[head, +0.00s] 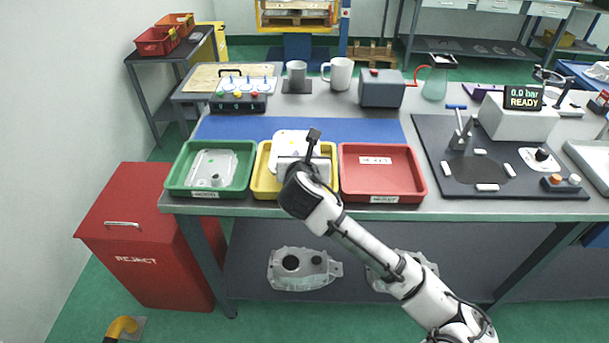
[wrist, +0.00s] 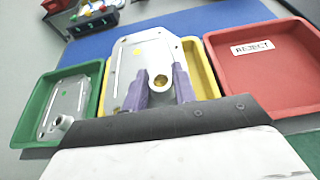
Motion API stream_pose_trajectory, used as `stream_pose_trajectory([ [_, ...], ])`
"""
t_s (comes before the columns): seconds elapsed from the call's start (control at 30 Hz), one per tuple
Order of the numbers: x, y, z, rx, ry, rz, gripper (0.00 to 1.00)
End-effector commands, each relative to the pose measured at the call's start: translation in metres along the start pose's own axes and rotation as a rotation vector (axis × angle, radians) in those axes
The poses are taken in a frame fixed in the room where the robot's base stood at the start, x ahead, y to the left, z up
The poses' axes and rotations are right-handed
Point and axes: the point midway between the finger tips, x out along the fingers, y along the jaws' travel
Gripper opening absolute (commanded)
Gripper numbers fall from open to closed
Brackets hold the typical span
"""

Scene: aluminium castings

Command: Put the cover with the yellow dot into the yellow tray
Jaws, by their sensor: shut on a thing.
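The cover with the yellow dot (wrist: 128,65) is a pale metal plate with a round hollow boss. In the wrist view, my gripper (wrist: 160,88) has its purple fingers on either side of the boss, shut on it. The cover also shows in the head view (head: 294,138), over the yellow tray (head: 262,180) and reaching past its back rim. I cannot tell whether it touches the tray. The yellow tray also shows in the wrist view (wrist: 203,75). My gripper in the head view (head: 300,166) is over this tray, its fingertips largely hidden.
A green tray (head: 178,178) on the left holds another cover (head: 211,165). A red tray (head: 385,168) labelled REJECT stands empty on the right. A blue mat (head: 370,130) lies behind the trays. A button box (head: 238,103) and a grey box (head: 381,90) stand farther back.

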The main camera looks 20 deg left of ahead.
Motion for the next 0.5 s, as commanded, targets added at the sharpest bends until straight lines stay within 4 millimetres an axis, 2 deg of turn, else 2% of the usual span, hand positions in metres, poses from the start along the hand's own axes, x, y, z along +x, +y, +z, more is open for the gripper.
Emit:
stream_pose_trajectory([
  [0.1,0.007,-0.001,-0.018,0.003,-0.001,-0.001,0.0],
  [0.33,0.014,0.0,-0.032,0.001,-0.002,0.0,0.0],
  [0.5,0.023,-0.001,-0.054,0.003,0.0,-0.001,0.0],
])
